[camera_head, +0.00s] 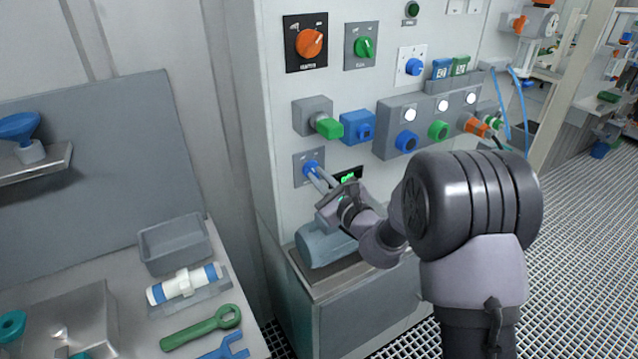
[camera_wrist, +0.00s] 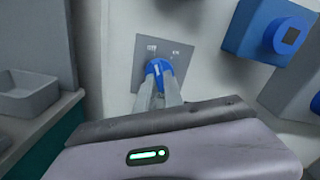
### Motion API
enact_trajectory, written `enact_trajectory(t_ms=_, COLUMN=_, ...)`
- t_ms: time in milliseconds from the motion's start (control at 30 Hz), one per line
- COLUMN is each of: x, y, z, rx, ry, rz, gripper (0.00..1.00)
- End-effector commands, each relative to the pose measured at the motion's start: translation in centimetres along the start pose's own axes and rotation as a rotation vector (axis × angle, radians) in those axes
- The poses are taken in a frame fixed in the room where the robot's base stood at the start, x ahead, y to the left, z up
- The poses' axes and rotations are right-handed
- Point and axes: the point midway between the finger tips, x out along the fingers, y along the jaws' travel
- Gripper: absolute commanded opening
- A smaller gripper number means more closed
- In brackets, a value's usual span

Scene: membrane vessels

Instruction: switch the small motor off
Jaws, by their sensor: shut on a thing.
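A small blue rotary knob (camera_head: 311,168) sits on a grey square plate (camera_head: 300,178) low on the pale panel. It also shows in the wrist view as a blue knob (camera_wrist: 155,68) with a white mark, on its grey plate (camera_wrist: 178,58). My gripper (camera_head: 315,172) reaches the knob from the lower right, and its fingers are shut on it. The fingers hide part of the knob. A grey-blue motor (camera_head: 318,245) rests on a grey box below the plate, partly hidden behind my gripper. Lettering on the plate is too small to read.
Above are an orange knob (camera_head: 310,42), a green knob (camera_head: 364,47), a green-handled switch (camera_head: 328,128) and a blue socket (camera_head: 358,127). To the right is a grey box with several sockets (camera_head: 392,105). A bench with a grey bin (camera_head: 172,242) and a green wrench (camera_head: 200,328) is left.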

Motion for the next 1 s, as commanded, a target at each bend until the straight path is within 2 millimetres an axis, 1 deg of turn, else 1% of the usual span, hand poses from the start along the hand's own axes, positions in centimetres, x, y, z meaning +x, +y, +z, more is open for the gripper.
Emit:
enact_trajectory(t_ms=300, x=0.01, y=-0.04, z=-0.02, rx=-0.092, ry=0.000, rz=0.000, gripper=0.00)
enact_trajectory(t_ms=800, x=0.01, y=-0.08, z=0.06, rx=-0.107, ry=-0.001, rz=0.000, gripper=0.00)
enact_trajectory(t_ms=833, x=0.01, y=-0.08, z=0.06, rx=-0.107, ry=-0.001, rz=0.000, gripper=0.18)
enact_trajectory(t_ms=900, x=0.01, y=-0.08, z=0.05, rx=-0.106, ry=-0.001, rz=0.000, gripper=0.31)
enact_trajectory(t_ms=933, x=0.01, y=-0.07, z=0.05, rx=-0.106, ry=0.000, rz=0.000, gripper=0.34)
enact_trajectory(t_ms=1000, x=0.01, y=-0.07, z=0.04, rx=-0.106, ry=0.000, rz=0.000, gripper=0.34)
